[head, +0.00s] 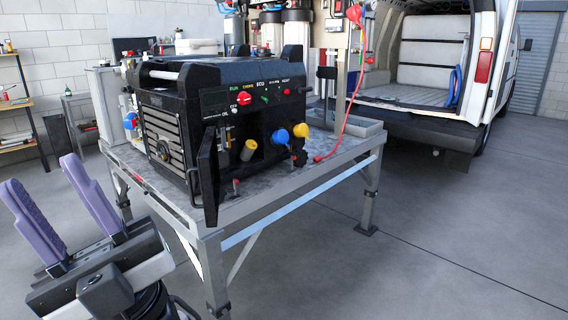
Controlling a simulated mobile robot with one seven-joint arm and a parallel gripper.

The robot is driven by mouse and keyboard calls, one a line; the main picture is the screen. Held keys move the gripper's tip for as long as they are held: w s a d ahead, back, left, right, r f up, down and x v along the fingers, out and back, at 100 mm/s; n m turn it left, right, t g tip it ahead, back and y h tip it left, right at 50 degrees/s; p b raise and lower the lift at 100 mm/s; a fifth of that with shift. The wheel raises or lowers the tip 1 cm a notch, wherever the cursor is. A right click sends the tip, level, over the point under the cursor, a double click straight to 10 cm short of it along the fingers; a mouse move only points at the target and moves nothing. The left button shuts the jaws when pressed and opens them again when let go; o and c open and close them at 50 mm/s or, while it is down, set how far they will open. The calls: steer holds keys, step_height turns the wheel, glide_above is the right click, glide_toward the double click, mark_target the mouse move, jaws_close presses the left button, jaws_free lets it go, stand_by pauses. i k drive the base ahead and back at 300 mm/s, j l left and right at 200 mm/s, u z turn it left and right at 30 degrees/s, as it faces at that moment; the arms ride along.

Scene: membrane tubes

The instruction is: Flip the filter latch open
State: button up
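A black machine (225,95) stands on a metal table (345,165). Its left face has a louvred grille (165,132), likely the filter cover, with a small round dark part (163,151) on it. I cannot tell which part is the filter latch or how it is set. A black door panel (208,178) stands swung out at the machine's near corner and hides part of the face behind it. My gripper (42,173) is at the lower left, with two purple fingers spread apart and nothing between them. It is well clear of the machine, left of the table.
The front carries a red knob (243,98), a blue knob (280,136) and a yellow knob (301,130). A red cable (349,95) hangs at the right onto the table. A white van (430,70) stands behind. The floor right of the table is clear.

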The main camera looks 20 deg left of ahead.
mark_target(225, 148)
steer(key=j+u, duration=0.1)
steer(key=j, duration=0.5)
steer(key=j+u, duration=0.15)
steer(key=j, duration=0.45)
steer(key=i+j+u, duration=0.1)
steer(key=j, duration=0.5)
steer(key=i+l+u, duration=0.1)
steer(key=l+u, duration=0.15)
steer(key=l, duration=0.3)
steer(key=l+u, duration=0.25)
steer(key=l, duration=0.3)
steer(key=i+l+z, duration=0.35)
steer(key=l+z, duration=0.15)
steer(key=l, duration=0.2)
steer(key=i+l+z, duration=0.25)
steer(key=i+j, duration=0.1)
steer(key=j, duration=0.2)
steer(key=i+j, duration=0.1)
steer(key=j, duration=0.15)
